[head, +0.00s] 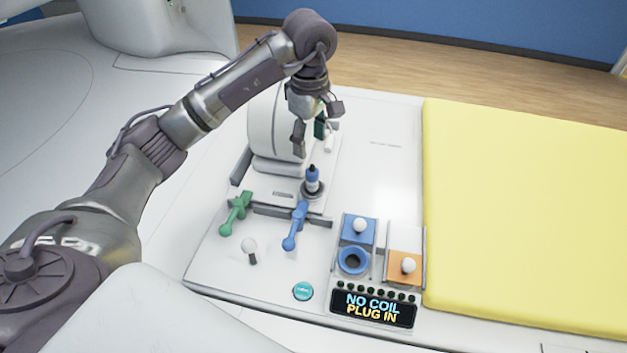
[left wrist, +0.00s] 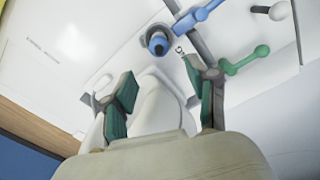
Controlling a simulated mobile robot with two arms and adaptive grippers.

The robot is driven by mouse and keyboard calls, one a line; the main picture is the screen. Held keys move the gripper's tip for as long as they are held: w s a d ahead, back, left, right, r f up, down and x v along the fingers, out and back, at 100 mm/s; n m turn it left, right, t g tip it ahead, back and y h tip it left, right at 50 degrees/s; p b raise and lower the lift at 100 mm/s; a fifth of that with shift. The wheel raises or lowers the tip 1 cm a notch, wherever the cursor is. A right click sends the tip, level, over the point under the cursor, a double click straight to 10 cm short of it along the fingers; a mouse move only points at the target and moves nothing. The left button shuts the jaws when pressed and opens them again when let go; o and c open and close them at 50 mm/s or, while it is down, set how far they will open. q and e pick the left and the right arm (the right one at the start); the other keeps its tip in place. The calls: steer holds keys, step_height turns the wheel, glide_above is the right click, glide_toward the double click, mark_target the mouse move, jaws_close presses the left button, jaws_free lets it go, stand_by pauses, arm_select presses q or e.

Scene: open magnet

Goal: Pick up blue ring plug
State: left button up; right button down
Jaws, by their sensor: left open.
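A blue plug (head: 312,180) with a dark tip stands upright in a round grey base on the white console, in front of the white coil housing (head: 272,135). In the left wrist view the blue plug (left wrist: 158,43) shows end-on inside a dark ring. A separate blue ring (head: 353,261) sits on the panel below a blue square. My left gripper (head: 310,132) is open and empty, above and behind the blue plug, close to the housing. In the left wrist view its fingers (left wrist: 163,95) are spread, with the plug beyond them. My right gripper is not in view.
A white-knobbed stick (head: 250,249), an orange knob panel (head: 405,267) and a display (head: 373,308) reading "NO COIL PLUG IN" are nearer. A yellow pad (head: 520,210) lies right.

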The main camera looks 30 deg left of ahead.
mark_target(312, 179)
arm_select(q)
step_height(312, 179, down, 7)
steer(key=shift+r+p, duration=0.15)
steer(key=shift+p, duration=0.2)
steer(key=f, duration=0.1)
steer(key=f+p, duration=0.2)
steer(key=f, duration=0.1)
steer(key=shift+d, duration=0.3)
steer(key=shift+f, duration=0.7)
jaws_close()
